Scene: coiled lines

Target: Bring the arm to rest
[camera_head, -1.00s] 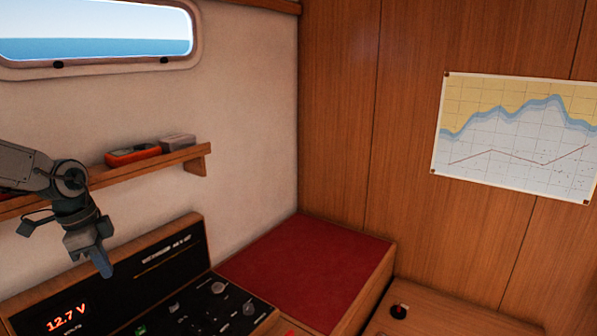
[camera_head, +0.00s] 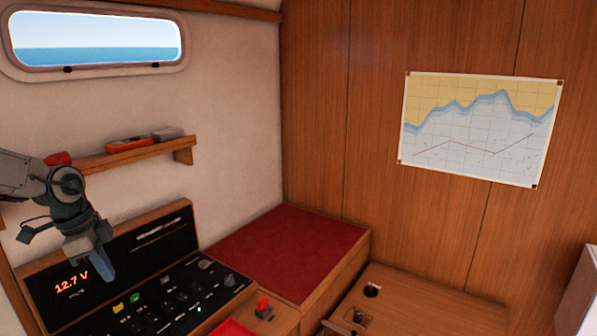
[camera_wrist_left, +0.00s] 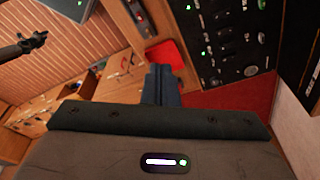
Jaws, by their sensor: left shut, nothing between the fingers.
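My left gripper (camera_head: 104,262) hangs at the left of the head view, fingers pointing down. It is shut and empty, in front of the black instrument panel (camera_head: 150,236) with the orange 12.7 V readout. I cannot tell how far it is from the panel. In the left wrist view its dark fingers (camera_wrist_left: 161,85) are together with nothing between them. My right gripper does not show in the head view.
A wall shelf (camera_head: 140,156) with an orange device (camera_head: 130,145) is just behind my left arm. A red cushion (camera_head: 290,250) lies right of the panel, and a wooden counter (camera_head: 400,300) beyond it. A chart (camera_head: 480,130) hangs on the wood wall.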

